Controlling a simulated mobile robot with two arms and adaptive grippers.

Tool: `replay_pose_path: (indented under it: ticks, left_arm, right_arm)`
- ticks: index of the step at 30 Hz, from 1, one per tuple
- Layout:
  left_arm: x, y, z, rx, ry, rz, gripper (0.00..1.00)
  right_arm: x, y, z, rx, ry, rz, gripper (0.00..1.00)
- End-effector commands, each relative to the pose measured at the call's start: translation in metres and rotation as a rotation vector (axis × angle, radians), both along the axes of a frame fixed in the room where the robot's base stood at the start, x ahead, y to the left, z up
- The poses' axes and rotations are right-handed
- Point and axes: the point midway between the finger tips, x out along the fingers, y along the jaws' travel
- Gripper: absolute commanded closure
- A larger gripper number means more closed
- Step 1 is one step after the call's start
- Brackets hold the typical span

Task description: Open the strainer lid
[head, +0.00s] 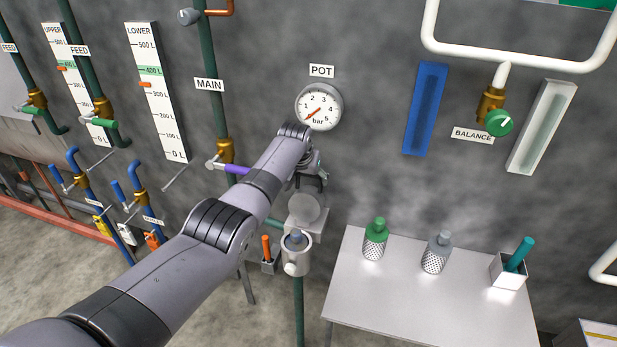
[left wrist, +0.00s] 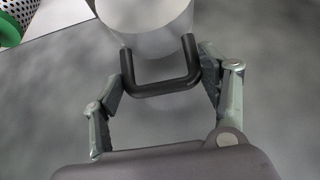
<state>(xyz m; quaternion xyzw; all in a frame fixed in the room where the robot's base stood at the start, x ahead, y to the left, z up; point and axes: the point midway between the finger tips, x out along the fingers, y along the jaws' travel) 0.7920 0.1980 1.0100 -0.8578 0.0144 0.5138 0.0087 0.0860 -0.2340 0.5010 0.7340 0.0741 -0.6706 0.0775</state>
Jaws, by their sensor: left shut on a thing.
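The strainer (head: 296,260) is a pale round pot on a green pipe, and its top is open with a bluish-grey piece (head: 295,237) showing inside. The strainer lid (head: 304,208) is a grey disc standing raised above and behind the pot's mouth. In the left wrist view the lid (left wrist: 145,22) is a pale round shape with a black U-shaped handle (left wrist: 165,86). My left gripper (left wrist: 163,70) has its fingers on either side of this handle and is shut on it. In the head view the left gripper (head: 311,183) is just above the lid, partly hidden by my arm. My right gripper is out of view.
A grey table (head: 400,290) at the right bears a green-topped mesh basket (head: 375,240), a grey-topped one (head: 437,252) and a white box (head: 509,271) with a teal stick. An orange-handled tool (head: 266,247) stands left of the strainer. The POT gauge (head: 318,106) is on the wall above.

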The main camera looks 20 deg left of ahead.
Motion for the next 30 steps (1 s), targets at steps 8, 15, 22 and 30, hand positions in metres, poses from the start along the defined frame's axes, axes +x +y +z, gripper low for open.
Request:
replay_pose_path:
  ticks: [8, 15, 22, 30]
  left_arm:
    - [0.0059, -0.0016, 0.0093, -0.002, -0.025, -0.003, 0.82]
    - [0.0055, -0.0017, 0.0089, -0.002, -0.024, -0.003, 0.26]
    - [0.0031, -0.0009, 0.0043, -0.002, -0.014, -0.002, 0.23]
    - [0.0004, -0.0005, 0.006, -0.001, -0.01, -0.001, 0.23]
  right_arm:
    - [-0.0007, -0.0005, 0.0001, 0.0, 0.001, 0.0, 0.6]
    - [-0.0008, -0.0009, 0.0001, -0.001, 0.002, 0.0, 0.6]
    - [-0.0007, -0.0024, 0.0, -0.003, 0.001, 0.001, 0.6]
    - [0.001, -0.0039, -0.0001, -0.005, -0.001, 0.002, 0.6]
